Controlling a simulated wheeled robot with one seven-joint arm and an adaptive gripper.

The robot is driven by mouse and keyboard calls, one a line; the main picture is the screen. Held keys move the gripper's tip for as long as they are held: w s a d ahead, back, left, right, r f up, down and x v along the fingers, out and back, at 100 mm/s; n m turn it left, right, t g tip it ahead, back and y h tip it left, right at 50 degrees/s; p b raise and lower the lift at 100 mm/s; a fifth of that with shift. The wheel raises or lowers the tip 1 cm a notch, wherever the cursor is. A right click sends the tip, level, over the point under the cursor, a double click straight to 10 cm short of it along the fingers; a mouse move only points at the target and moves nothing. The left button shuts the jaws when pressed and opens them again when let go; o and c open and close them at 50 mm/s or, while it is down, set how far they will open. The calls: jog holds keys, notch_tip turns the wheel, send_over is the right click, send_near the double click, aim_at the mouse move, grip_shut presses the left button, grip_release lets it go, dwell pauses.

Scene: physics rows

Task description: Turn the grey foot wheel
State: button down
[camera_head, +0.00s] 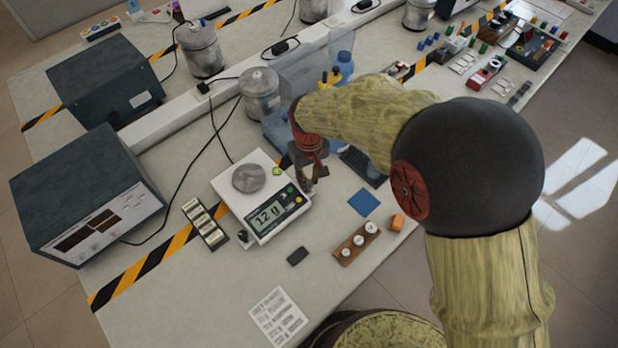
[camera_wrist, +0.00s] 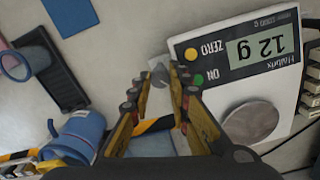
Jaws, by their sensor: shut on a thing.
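A white balance (camera_head: 232,187) with a round grey pan and a display reading 12 g stands on the bench. It also shows upside down at the right of the wrist view (camera_wrist: 211,88). My gripper (camera_head: 308,184) reaches down at the balance's right side, near its front corner. In the wrist view, the fingers (camera_wrist: 162,76) are closed on a small grey piece at the balance's edge, the foot wheel (camera_wrist: 160,72). The fingers hide part of the wheel, and I cannot tell how far it is turned. In the head view the wheel is hidden by my gripper.
A dark instrument box (camera_head: 85,185) stands at the left. Bench in front is mostly clear.

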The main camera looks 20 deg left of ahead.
aim_at(309, 182)
jog(key=c, duration=1.7)
grip_release()
jog(key=shift+o, duration=0.2)
jog(key=shift+r, duration=0.1)
notch_tip(309, 182, up, 12)
jog(key=shift+w+a, duration=0.1)
